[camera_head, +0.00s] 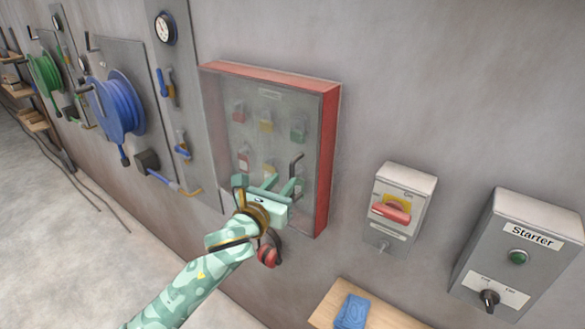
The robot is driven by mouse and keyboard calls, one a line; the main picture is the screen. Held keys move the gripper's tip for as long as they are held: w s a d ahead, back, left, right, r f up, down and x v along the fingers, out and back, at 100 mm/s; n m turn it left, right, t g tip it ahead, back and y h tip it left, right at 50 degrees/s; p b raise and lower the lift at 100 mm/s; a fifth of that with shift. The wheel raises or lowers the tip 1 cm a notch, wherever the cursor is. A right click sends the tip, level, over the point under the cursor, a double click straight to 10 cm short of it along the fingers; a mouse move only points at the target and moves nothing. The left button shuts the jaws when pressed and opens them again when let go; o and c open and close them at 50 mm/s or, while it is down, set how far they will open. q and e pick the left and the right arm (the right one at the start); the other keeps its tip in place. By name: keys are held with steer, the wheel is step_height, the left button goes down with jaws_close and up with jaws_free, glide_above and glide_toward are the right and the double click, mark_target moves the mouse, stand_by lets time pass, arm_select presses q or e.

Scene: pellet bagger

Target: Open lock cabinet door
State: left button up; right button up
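The lock cabinet (328,150) is a red wall box with a clear front door (222,120), which looks closed. Several coloured padlocks, such as a yellow one (266,122), hang behind it. A dark bent handle (297,160) stands at the door's right side, low down. My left gripper (280,184) is in front of the door's lower right, its fingers apart and beside the handle's lower part. I cannot tell whether they touch the handle, whose lower end is partly hidden. My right gripper is out of view.
A grey switch box (402,205) with a red handle and the Starter box (522,255) are on the wall to the right. A wooden shelf (385,318) with a blue block (352,312) lies below. Blue (118,105) and green (45,75) hose reels hang left.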

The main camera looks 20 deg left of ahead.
mark_target(290, 172)
arm_select(q)
steer(key=w, duration=0.4)
steer(key=w+d, duration=0.1)
steer(key=w, duration=0.1)
steer(key=shift+s, duration=0.1)
jaws_close()
steer(key=shift+s+a, duration=0.1)
